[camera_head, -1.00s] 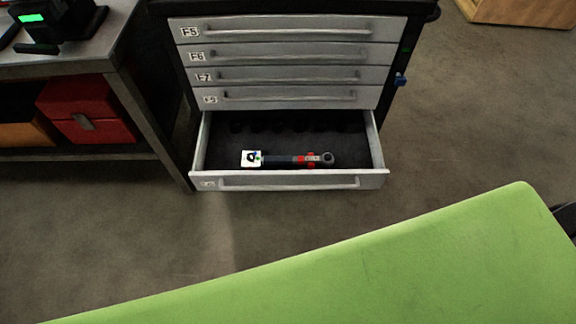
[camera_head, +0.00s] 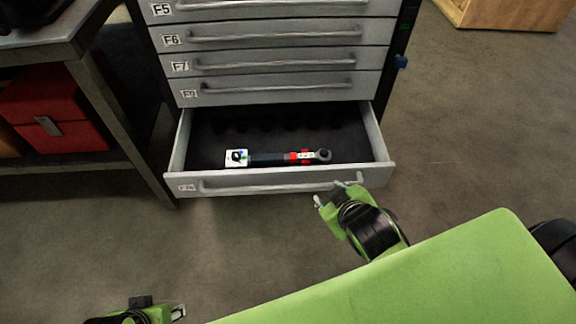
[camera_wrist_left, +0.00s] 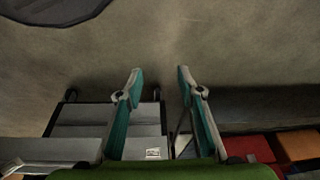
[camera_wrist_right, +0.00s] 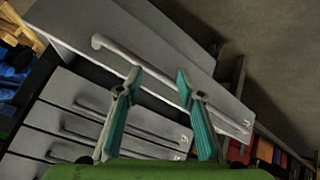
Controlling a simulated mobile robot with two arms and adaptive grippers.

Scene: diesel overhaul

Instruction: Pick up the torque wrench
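The torque wrench (camera_head: 285,158) lies in the open bottom drawer (camera_head: 350,127) in the head view. It has a dark handle, red bands and a round grey head at its right end. A white tag (camera_head: 236,158) is at its left end. My right gripper (camera_head: 335,192) is just in front of the drawer's right front, below and right of the wrench. Its fingers are apart and empty in the right wrist view (camera_wrist_right: 158,82). My left gripper (camera_head: 180,312) is low at the left, far from the drawer. Its fingers are apart and empty in the left wrist view (camera_wrist_left: 158,75).
The drawer's front panel with a long handle (camera_head: 280,183) stands between my right gripper and the wrench. Closed drawers (camera_head: 270,60) are above. A metal bench (camera_head: 75,50) with red boxes (camera_head: 55,115) is at left. Bare floor (camera_head: 470,130) is at right.

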